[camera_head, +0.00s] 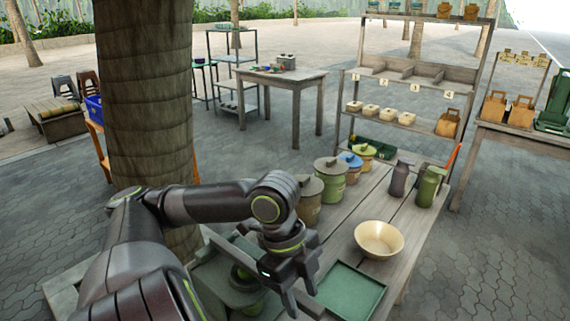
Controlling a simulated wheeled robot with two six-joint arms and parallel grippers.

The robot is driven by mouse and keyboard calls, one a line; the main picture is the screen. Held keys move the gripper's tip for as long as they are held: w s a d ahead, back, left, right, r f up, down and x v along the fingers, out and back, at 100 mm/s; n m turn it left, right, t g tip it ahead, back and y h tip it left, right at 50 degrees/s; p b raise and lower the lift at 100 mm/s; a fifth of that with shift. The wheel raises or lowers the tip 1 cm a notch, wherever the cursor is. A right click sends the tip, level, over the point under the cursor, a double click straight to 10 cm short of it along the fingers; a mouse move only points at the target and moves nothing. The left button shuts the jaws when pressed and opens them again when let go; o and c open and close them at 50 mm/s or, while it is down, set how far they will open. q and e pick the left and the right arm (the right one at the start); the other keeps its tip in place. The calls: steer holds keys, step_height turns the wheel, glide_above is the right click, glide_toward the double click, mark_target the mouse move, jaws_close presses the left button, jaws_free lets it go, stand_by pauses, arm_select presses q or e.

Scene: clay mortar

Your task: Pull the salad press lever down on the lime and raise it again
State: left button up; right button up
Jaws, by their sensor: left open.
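My left gripper (303,297) reaches in from the left and hangs open over the near part of the wooden table (337,237). Just left of it and partly behind my arm is a dark green press (228,290). A small bright green round thing, probably the lime (243,273), shows at the press. A grey-green bar, possibly the lever, is partly visible beside my wrist. My arm covers much of the press, so I cannot tell the lever's position or whether the gripper touches it. My right gripper is out of view.
A green tray (350,291) and a cream bowl (379,239) are right of the gripper. Several lidded canisters (331,181) and two dark bottles (428,187) stand along the table's back. A thick tree trunk (148,100) rises at the left.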

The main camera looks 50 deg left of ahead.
arm_select(q)
steer(key=p+v, duration=0.5)
steer(key=v, duration=0.2)
steer(key=shift+r, duration=0.25)
steer(key=shift+p+v, duration=2.8)
steer(key=shift+p, duration=1.35)
